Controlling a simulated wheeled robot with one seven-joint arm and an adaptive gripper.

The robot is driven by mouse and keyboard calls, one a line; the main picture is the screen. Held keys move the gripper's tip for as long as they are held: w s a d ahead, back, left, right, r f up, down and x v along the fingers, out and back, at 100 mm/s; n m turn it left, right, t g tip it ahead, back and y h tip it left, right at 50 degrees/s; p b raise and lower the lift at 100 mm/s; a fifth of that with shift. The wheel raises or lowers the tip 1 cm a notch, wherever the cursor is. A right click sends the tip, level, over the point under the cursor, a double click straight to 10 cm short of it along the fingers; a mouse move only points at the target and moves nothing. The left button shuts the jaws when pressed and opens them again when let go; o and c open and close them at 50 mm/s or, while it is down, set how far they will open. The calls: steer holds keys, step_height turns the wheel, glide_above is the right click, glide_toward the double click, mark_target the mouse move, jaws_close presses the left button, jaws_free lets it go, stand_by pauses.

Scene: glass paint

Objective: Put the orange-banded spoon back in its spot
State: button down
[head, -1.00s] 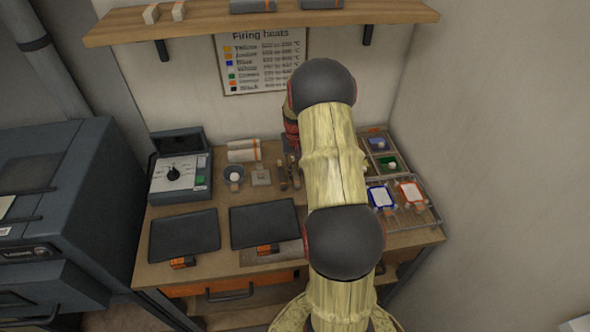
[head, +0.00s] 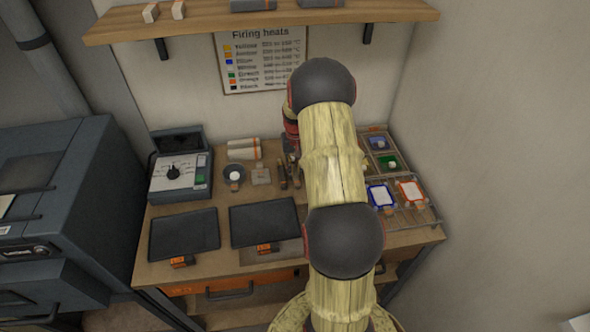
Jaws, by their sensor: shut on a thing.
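My arm comes down the middle of the head view and covers much of the bench. Only a small dark and red part of my gripper (head: 290,140) shows beside the arm, low over the back of the bench. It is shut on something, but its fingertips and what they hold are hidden. I cannot make out the orange-banded spoon or its spot. A compartment tray (head: 393,148) with blue and green contents stands at the back right, partly behind the arm.
A wire rack (head: 426,211) holds blue-edged and orange-edged pieces at right. Two dark trays (head: 184,234) (head: 264,223) lie in front. A control box (head: 180,171), small bowl (head: 234,174), white rolls (head: 243,149) and upright tools (head: 283,177) stand behind. A shelf (head: 260,20) overhangs the wall.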

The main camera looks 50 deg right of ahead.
steer(key=c, duration=1.7)
jaws_free()
steer(key=shift+o, duration=0.2)
step_height(320, 180, up, 12)
